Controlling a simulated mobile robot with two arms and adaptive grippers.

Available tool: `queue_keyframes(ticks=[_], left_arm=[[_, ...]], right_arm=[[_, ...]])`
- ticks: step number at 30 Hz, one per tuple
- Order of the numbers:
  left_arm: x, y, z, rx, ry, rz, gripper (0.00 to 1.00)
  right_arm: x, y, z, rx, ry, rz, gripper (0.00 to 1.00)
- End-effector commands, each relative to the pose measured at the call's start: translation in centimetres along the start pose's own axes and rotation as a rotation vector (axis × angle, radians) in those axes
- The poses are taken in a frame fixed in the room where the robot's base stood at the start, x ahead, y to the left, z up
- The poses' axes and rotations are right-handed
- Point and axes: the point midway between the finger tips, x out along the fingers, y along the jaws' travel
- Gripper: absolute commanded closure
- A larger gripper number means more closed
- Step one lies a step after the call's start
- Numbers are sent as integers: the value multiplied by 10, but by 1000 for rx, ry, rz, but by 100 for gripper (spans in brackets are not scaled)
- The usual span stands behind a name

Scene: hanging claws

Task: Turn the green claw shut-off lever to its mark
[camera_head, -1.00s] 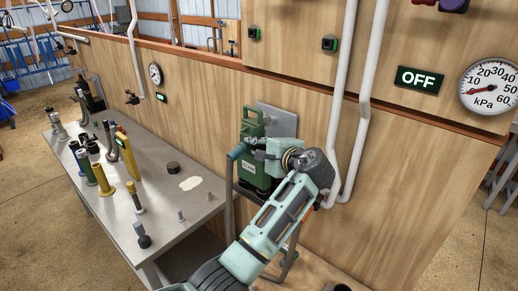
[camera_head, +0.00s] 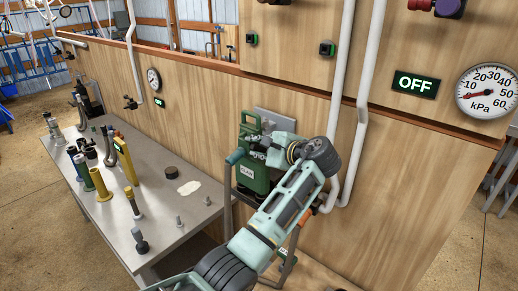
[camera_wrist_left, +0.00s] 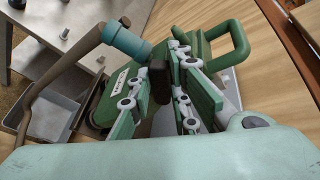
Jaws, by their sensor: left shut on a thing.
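The green claw unit (camera_head: 252,177), a green body with a loop handle on top and a white label, hangs against the wooden wall; it also shows in the wrist view (camera_wrist_left: 110,95). My left gripper (camera_head: 262,150) reaches it from the lower right. In the wrist view my left gripper (camera_wrist_left: 158,88) has its two linked fingers on either side of a dark, stubby piece (camera_wrist_left: 160,80), which I take to be the shut-off lever. The fingers hide much of it. I cannot make out the mark. My right gripper is not in view.
A bent brown frame with a teal grip (camera_head: 235,157) stands close left of the unit. White pipes (camera_head: 357,140) run down the wall at right. A lit OFF sign (camera_head: 415,84) and pressure gauge (camera_head: 487,92) hang above. A metal table (camera_head: 160,215) with several tools stands at left.

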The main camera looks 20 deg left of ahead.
Motion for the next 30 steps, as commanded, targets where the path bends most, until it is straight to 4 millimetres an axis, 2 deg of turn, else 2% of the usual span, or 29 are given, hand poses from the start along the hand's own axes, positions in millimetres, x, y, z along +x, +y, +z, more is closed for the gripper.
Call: queue_keyframes(ticks=[1, 5, 13, 17, 20, 30], left_arm=[[-1, -1, 0, -2, 1, -3, 81], [0, -1, 0, -2, 1, -3, 70], [0, 0, 0, -1, 1, -1, 70], [-8, 0, 0, -2, 2, -2, 70], [-22, 0, -1, -2, 3, -2, 70], [-92, 0, -1, -1, 4, -2, 70]], right_arm=[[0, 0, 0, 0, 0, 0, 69], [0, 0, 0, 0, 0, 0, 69], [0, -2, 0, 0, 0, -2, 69], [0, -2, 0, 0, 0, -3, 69], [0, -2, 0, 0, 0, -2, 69], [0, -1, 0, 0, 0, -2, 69]])
